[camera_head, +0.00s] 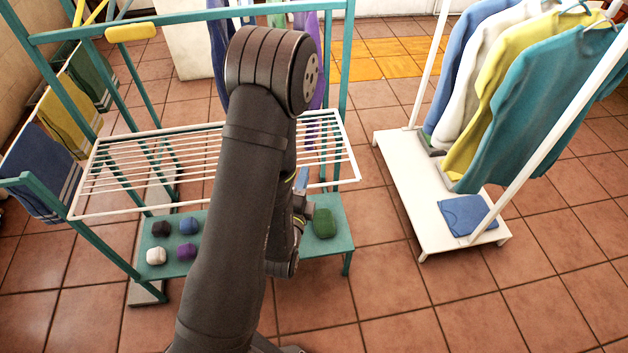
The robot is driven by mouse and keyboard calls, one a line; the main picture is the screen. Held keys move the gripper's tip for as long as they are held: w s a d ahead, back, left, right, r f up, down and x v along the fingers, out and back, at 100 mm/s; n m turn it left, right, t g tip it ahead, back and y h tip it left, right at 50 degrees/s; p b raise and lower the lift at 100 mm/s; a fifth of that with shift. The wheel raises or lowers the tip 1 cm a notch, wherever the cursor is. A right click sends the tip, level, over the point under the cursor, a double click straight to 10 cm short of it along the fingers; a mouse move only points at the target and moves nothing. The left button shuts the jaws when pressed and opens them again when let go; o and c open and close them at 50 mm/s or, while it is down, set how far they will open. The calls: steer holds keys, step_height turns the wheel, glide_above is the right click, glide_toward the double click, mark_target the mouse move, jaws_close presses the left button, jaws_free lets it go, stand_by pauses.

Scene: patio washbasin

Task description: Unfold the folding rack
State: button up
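A white wire rack (150,172) with many thin bars is attached to a teal frame (120,256). It spreads out roughly level above a low teal shelf. My dark arm crosses in front of its middle and right part and hides some of the bars. My gripper (301,190) is mostly hidden behind my arm, near the rack's front right edge. Its fingers are too small and covered to tell whether they are open or shut, or whether they touch the rack.
The teal shelf (213,245) below holds several small bundles, including a green one (324,223). Towels (68,118) hang at the left. A white garment stand (430,212) with hanging clothes and a folded blue cloth (466,215) stands at the right. Tiled floor between is clear.

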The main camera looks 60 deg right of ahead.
steer(key=shift+s+r, duration=0.5)
steer(key=shift+s, duration=0.35)
steer(key=shift+s+r, duration=0.5)
steer(key=shift+s, duration=0.35)
steer(key=shift+w, duration=0.1)
steer(key=w+f, duration=0.2)
steer(key=w, duration=0.1)
steer(key=w+f, duration=0.3)
steer(key=w, duration=0.1)
steer(key=w+f, duration=0.2)
steer(key=w, duration=0.2)
steer(key=shift+w+f, duration=0.15)
steer(key=shift+w, duration=0.05)
steer(key=shift+w+f, duration=0.1)
steer(key=shift+f, duration=0.7)
steer(key=shift+r, duration=0.1)
steer(key=shift+r, duration=0.55)
steer(key=s+r, duration=0.7)
steer(key=s, duration=0.4)
